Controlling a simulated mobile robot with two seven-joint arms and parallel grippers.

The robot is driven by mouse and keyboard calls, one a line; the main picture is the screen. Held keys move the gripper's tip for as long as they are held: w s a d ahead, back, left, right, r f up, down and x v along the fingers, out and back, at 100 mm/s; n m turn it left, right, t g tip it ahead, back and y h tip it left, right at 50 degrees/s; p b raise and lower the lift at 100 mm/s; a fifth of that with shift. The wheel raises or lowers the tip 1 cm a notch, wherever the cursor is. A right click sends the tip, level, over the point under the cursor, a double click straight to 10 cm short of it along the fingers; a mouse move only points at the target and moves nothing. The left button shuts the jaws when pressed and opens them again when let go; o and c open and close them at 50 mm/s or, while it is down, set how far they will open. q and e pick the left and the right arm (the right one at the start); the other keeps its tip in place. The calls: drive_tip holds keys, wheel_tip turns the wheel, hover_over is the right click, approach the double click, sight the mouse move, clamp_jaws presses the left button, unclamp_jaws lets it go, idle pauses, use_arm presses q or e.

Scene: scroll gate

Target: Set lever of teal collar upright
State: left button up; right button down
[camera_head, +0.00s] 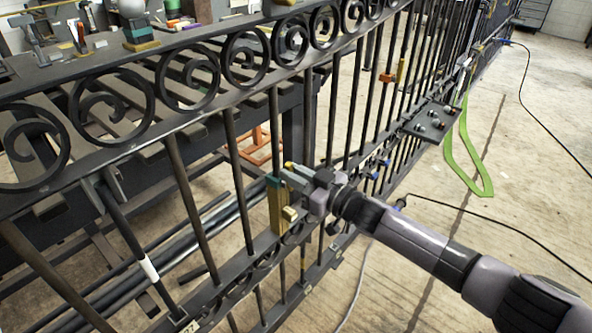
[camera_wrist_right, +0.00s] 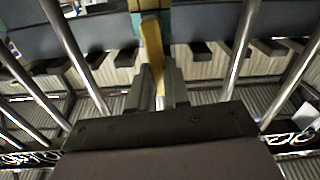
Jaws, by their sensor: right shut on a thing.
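The teal collar (camera_head: 272,182) sits on an upright bar of the dark scroll gate, above a tall brass-coloured block (camera_head: 278,212). In the right wrist view the teal collar (camera_wrist_right: 165,22) shows at the top, behind the lever. My right gripper (camera_head: 294,174) is at the collar and shut on its yellow lever (camera_wrist_right: 152,48). The lever runs between the two fingers, nearly vertical in the wrist picture and slightly tilted. In the head view the fingers hide most of the lever; only a small yellowish tip shows. My left gripper is not in view.
The scroll gate rail (camera_head: 200,120) and its bars surround the collar closely. An orange collar (camera_head: 388,77) and blue-tipped parts (camera_head: 376,167) sit on bars farther right. A green strap (camera_head: 468,150) hangs beyond. A cable crosses the open floor (camera_head: 430,215).

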drive_tip(key=shift+w+d+m, duration=0.1)
drive_tip(key=shift+w+m, duration=0.05)
drive_tip(key=shift+m, duration=0.35)
drive_tip(key=c, duration=1.1)
unclamp_jaws()
drive_tip(key=shift+w, duration=0.1)
drive_tip(key=p+v, duration=0.2)
drive_tip(key=v, duration=0.5)
